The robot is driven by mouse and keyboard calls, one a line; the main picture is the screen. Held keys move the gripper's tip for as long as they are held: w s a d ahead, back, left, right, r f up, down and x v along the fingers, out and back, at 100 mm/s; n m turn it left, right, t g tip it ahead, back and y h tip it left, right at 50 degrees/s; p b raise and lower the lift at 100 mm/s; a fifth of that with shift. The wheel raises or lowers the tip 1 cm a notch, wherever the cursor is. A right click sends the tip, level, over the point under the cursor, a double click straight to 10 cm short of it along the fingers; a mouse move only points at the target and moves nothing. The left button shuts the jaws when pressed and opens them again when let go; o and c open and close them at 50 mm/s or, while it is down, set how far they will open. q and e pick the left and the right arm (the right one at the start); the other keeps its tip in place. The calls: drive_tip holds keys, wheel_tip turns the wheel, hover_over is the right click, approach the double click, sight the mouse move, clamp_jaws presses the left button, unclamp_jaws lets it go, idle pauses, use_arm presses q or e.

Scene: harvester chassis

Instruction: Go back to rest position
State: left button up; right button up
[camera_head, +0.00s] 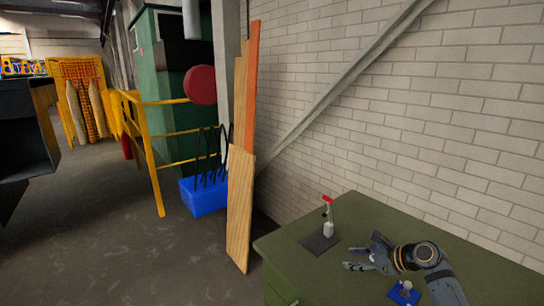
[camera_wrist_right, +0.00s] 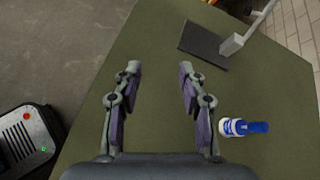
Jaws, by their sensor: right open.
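My right gripper (camera_head: 362,254) is in the head view at the lower right, above the green table (camera_head: 295,244). In the right wrist view the same gripper (camera_wrist_right: 158,75) has its two fingers wide apart, with only bare table between them. It is open and empty. My left gripper is not in view.
A small stand with a red top (camera_head: 328,220) rises from a dark plate (camera_head: 320,242) on the table. A blue and white item (camera_head: 404,293) lies near my right gripper; it shows as a small bottle (camera_wrist_right: 243,127) in the wrist view. Wooden boards (camera_head: 240,205) lean beside the table.

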drive_tip(key=s+a+f+n+g+h, duration=0.2)
drive_tip(key=s+a+f+n, duration=0.1)
drive_tip(key=s+f+n, duration=0.5)
drive_tip(key=s+a+f+n+g+h, duration=0.15)
drive_tip(key=s+f+n, duration=0.3)
drive_tip(key=s, duration=0.55)
drive_tip(key=s+d+n+h, duration=0.3)
drive_tip(key=s+n+h, duration=0.2)
drive_tip(key=s+n, duration=0.95)
drive_tip(key=s+d+f+m+g, duration=0.1)
drive_tip(key=s+f, duration=0.2)
drive_tip(key=f, duration=1)
drive_tip(key=s+d+f+m+g, duration=0.1)
drive_tip(key=s+d+f+m, duration=0.1)
drive_tip(key=f, duration=1.1)
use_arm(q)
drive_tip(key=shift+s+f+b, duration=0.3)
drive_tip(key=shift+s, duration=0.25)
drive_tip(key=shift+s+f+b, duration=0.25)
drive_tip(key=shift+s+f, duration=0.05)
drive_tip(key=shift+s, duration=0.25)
use_arm(e)
drive_tip(key=s+f+g, duration=0.1)
drive_tip(key=s+f, duration=1.5)
drive_tip(key=s, duration=0.2)
drive_tip(key=shift+s+d, duration=0.3)
drive_tip(key=shift+d, duration=0.05)
drive_tip(key=shift+f, duration=0.1)
